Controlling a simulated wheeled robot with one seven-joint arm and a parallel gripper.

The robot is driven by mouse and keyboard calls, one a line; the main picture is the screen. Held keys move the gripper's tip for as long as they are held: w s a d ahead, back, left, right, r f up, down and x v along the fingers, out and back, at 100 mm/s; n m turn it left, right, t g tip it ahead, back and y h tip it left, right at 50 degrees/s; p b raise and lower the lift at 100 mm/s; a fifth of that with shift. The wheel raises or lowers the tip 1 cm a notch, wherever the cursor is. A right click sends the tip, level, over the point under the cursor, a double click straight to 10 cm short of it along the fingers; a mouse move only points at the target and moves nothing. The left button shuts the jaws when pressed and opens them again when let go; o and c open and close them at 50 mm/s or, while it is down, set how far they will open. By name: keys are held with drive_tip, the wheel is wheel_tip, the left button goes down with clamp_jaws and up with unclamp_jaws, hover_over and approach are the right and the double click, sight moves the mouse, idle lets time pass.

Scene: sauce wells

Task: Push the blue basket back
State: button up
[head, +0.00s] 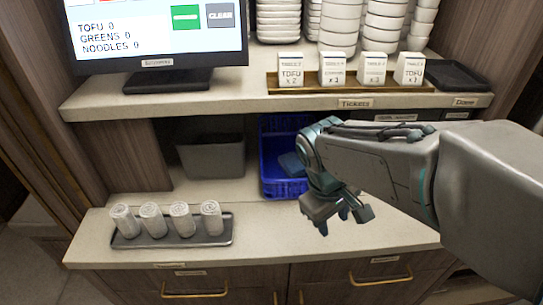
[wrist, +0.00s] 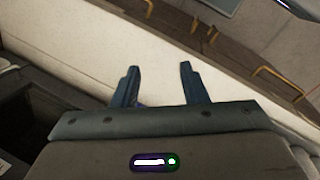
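The blue basket (head: 269,168) stands on the lower counter, under the upper shelf, in the head view. Its right part is hidden behind my arm. Something dark blue and flat shows in it, partly covered by the arm. My gripper (head: 345,218) hangs in front of the basket and to its right, over the counter's front part. In the wrist view my gripper (wrist: 158,82) has its two fingers apart with nothing between them. The pale counter top and drawer fronts lie beyond the fingers.
A grey bin (head: 211,157) stands left of the basket. A dark tray (head: 172,243) with several rolled white towels (head: 181,219) lies at the counter's front left. The upper shelf (head: 200,100) overhangs the basket. Drawers with brass handles (head: 195,293) are below.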

drive_tip(key=w+a+f+n+t+h+p, duration=0.1)
drive_tip(key=w+a+n+t+h, duration=0.4)
drive_tip(key=w+a+n+h, duration=0.5)
drive_tip(key=w+a+n, duration=0.1)
drive_tip(key=w+n, duration=0.2)
drive_tip(key=n, duration=0.3)
drive_tip(key=shift+w+n+p, duration=0.15)
drive_tip(key=shift+n+p, duration=0.15)
drive_tip(key=shift+n, duration=0.1)
drive_tip(key=shift+d+f, duration=0.1)
drive_tip(key=shift+f, duration=0.05)
drive_tip(key=p+x, duration=0.1)
drive_tip(key=x, duration=1.2)
drive_tip(key=shift+d+f, duration=0.25)
drive_tip(key=shift+d, duration=0.1)
drive_tip(key=shift+c, duration=0.2)
